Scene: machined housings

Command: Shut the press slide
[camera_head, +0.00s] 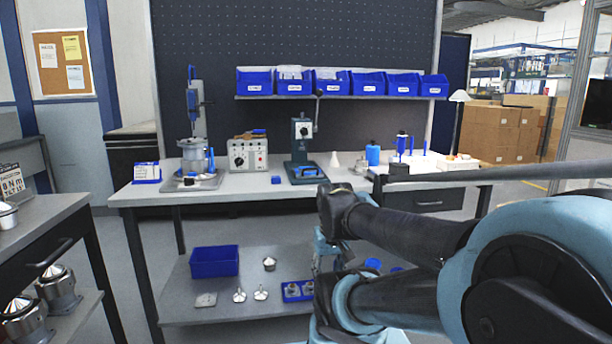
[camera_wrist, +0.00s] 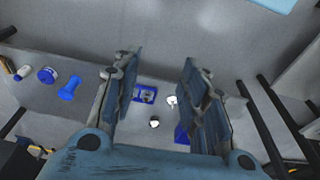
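A small dark press (camera_head: 301,138) with a raised lever stands on the workbench in the head view. A blue-grey part (camera_head: 305,172) sits low at its front; I cannot tell whether this is the slide or how far out it stands. My gripper (camera_wrist: 162,62) is open and empty in the wrist view, its two fingers well apart. It hangs over the lower shelf, away from the press. In the head view my gripper is mostly hidden behind my arm, in front of the bench.
The workbench (camera_head: 340,181) carries a taller column device (camera_head: 196,120), a control box (camera_head: 250,153) and blue bottles. The lower shelf (camera_head: 205,318) holds a blue bin (camera_head: 214,261), a blue tray (camera_head: 297,291) and metal parts. A side table (camera_head: 38,222) stands left. Blue bins line the rack above.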

